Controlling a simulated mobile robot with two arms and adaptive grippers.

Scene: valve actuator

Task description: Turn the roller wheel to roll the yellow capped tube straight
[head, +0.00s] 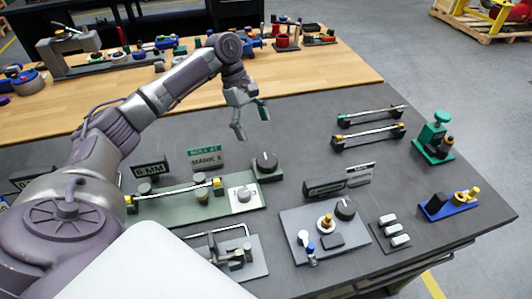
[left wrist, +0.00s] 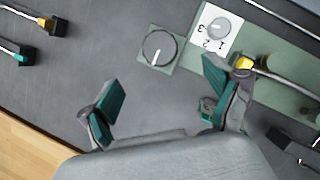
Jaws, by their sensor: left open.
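A silvery tube (head: 176,190) with yellow end caps lies across rollers on a long green base (head: 170,214). One yellow cap (left wrist: 244,63) and part of the tube (left wrist: 288,80) show in the left wrist view. A white numbered dial plate (head: 247,204) with a grey knob sits at the base's right end; it also shows in the left wrist view (left wrist: 208,16). A black wheel with a white line (head: 266,162) stands just beyond it, also in the left wrist view (left wrist: 159,47). My left gripper (head: 251,119) is open and empty above the bench, apart from the wheel.
A green "ROLL AT MARK" sign (head: 206,157) and a "6 MM" sign (head: 151,167) stand behind the base. Two more tube racks (head: 368,136), a green press (head: 434,135) and a panel with knobs (head: 325,250) are to the right.

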